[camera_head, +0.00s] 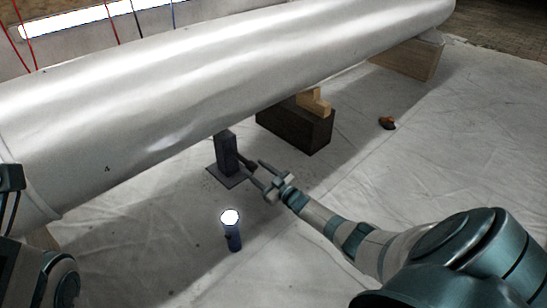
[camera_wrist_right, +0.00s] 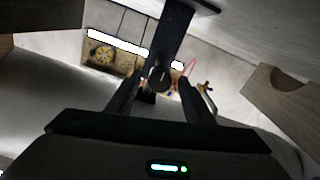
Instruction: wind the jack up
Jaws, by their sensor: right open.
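The jack (camera_head: 228,155) is a dark upright post on a flat base plate, standing on the sheeted floor under a large pale cylinder (camera_head: 200,80). A short dark part sticks out from the post's right side toward my right gripper (camera_head: 260,174). My right gripper is open beside the jack, its fingers pointing at that part. In the right wrist view the jack's dark post (camera_wrist_right: 174,38) rises ahead, and a round dark knob (camera_wrist_right: 160,77) shows between the two spread fingers. I cannot tell whether they touch it. My left gripper cannot be made out.
A lit flashlight (camera_head: 232,232) stands on the floor in front of the jack. A dark block (camera_head: 295,128) with wooden pieces (camera_head: 314,102) sits right of the jack. A small orange-and-dark item (camera_head: 387,123) lies farther right. The sheet between is clear.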

